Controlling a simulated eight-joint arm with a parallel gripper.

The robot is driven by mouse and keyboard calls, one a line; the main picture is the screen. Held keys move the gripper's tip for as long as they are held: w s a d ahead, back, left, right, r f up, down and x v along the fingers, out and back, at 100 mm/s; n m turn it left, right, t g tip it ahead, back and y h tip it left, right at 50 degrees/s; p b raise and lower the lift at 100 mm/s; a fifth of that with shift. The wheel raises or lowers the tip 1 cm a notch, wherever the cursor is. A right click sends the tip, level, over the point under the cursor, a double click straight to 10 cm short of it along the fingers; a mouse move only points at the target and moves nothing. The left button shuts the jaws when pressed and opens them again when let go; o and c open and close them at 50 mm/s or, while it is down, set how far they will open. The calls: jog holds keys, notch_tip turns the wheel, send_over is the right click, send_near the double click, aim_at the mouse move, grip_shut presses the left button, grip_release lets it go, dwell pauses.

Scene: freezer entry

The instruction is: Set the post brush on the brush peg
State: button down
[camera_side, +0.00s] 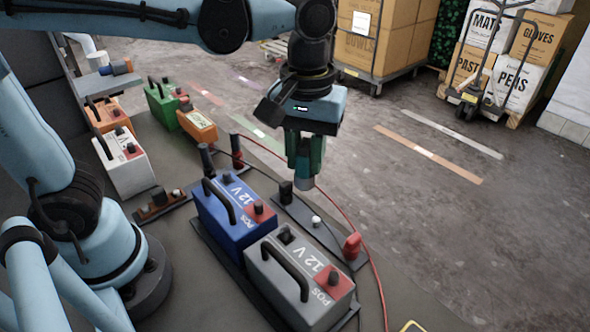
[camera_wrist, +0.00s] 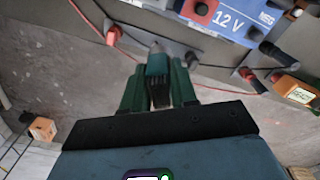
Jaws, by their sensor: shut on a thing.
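My gripper (camera_side: 304,157) is shut on the post brush, a short teal piece with a light grey lower end (camera_side: 304,183). It holds the brush pointing down, above a dark strip on the bench beside the batteries. In the wrist view the brush (camera_wrist: 158,72) sits between my green fingers (camera_wrist: 158,92). A short white-topped peg (camera_side: 316,221) stands on the strip (camera_side: 330,238), between a black clamp (camera_side: 286,193) and a red clamp (camera_side: 352,246). It may be the brush peg. The brush is apart from it, up and left in the side view.
A blue 12 V battery (camera_side: 232,212) and a grey 12 V battery (camera_side: 300,283) stand close to the strip. A red cable (camera_side: 344,212) runs along the bench edge. More batteries, white (camera_side: 125,160) and green (camera_side: 162,105), stand farther back.

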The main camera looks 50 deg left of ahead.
jog(key=w+f, duration=0.3)
jog(key=f, duration=0.3)
jog(key=shift+w+f, duration=0.15)
jog(key=shift+w, duration=0.05)
jog(key=shift+f, duration=2)
jog(key=shift+f, duration=1.35)
jog(key=c, duration=0.8)
grip_release()
notch_tip(320, 180, up, 12)
